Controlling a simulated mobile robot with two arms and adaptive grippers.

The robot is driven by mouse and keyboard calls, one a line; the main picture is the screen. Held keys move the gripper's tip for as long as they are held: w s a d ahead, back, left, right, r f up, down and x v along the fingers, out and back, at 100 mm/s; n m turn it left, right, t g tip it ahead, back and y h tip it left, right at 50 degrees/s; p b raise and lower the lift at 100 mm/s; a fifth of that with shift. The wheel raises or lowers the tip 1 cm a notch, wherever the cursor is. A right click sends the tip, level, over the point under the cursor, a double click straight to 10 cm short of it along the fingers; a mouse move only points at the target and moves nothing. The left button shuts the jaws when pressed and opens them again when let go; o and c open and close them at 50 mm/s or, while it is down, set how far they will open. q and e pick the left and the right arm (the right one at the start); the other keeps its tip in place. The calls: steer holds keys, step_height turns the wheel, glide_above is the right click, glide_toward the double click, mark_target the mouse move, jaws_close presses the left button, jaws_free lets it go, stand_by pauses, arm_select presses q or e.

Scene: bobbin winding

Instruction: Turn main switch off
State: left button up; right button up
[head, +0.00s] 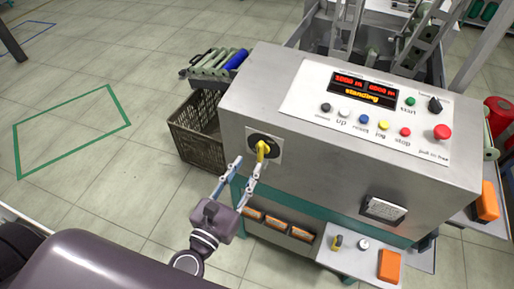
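The main switch appears as a black round knob with a yellow handle (263,149), on a light plate at the left of the machine's front face. The handle points roughly up and down in the picture. My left gripper (248,164) is in front of the switch, coming from below left. Its two fingers are spread apart. The right finger's tip overlaps the lower end of the yellow handle, and the left finger's tip is left of the switch plate. I cannot tell whether the finger touches the handle. My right gripper is out of view.
The machine's sloped panel (310,92) has a lit display reading "standing" (362,98), several buttons and a red stop knob (442,132). A dark crate (196,135) stands left of the machine. A shelf with an orange block (389,266) juts out below. Floor at left is clear.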

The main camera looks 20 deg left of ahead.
mark_target(259, 149)
arm_select(q)
steer(key=w, duration=0.2)
steer(key=w+p, duration=0.1)
steer(key=w, duration=0.1)
steer(key=w+d+p, duration=0.1)
steer(key=w, duration=0.1)
steer(key=shift+r, duration=0.1)
steer(key=shift+w, duration=0.5)
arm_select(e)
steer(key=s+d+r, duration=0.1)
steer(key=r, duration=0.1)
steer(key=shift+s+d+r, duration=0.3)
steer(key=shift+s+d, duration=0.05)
arm_select(q)
steer(key=shift+d, duration=0.1)
steer(key=c, duration=0.8)
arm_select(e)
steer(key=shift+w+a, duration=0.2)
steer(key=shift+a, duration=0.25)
